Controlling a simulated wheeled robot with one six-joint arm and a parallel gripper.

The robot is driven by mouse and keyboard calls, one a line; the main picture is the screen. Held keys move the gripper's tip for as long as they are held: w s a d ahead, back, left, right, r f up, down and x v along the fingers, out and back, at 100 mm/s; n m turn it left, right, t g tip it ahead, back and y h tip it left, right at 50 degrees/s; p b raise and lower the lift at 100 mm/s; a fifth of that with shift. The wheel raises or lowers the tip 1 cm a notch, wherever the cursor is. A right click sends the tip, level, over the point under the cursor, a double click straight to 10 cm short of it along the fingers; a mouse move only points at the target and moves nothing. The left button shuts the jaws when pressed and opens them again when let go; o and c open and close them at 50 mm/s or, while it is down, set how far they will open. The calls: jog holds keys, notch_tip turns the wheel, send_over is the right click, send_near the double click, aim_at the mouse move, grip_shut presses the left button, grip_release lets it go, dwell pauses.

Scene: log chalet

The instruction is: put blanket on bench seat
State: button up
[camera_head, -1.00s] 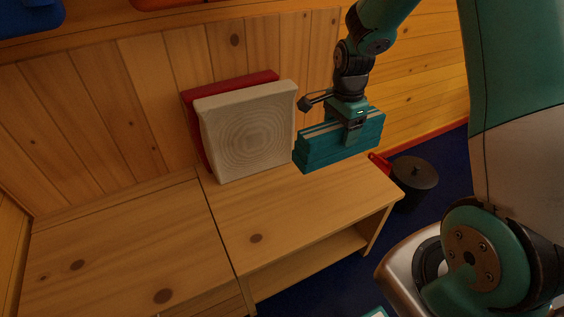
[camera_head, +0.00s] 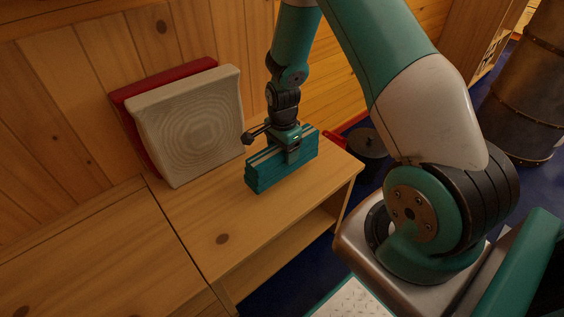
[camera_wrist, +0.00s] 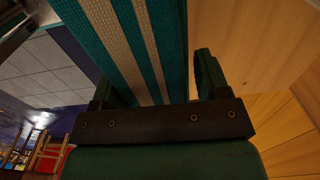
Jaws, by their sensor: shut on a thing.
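The blanket (camera_head: 281,170) is a folded teal block with beige stripes. My gripper (camera_head: 291,150) is shut on its upper part from above. The blanket is upright over the right part of the wooden bench seat (camera_head: 205,235), its lower edge at or very close to the wood; I cannot tell whether it touches. In the wrist view the striped blanket (camera_wrist: 130,45) fills the space between the fingers of my gripper (camera_wrist: 150,90).
A cream cushion (camera_head: 190,125) leans on a red cushion (camera_head: 120,100) against the plank wall, left of the blanket. A dark lidded pot (camera_head: 368,145) with a red item stands beyond the bench's right end. The front of the seat is clear.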

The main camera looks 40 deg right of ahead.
jog(key=shift+f+b, duration=0.45)
jog(key=shift+f, duration=1.65)
jog(key=shift+f, duration=0.15)
jog(key=o, duration=1)
jog(key=shift+c, duration=0.2)
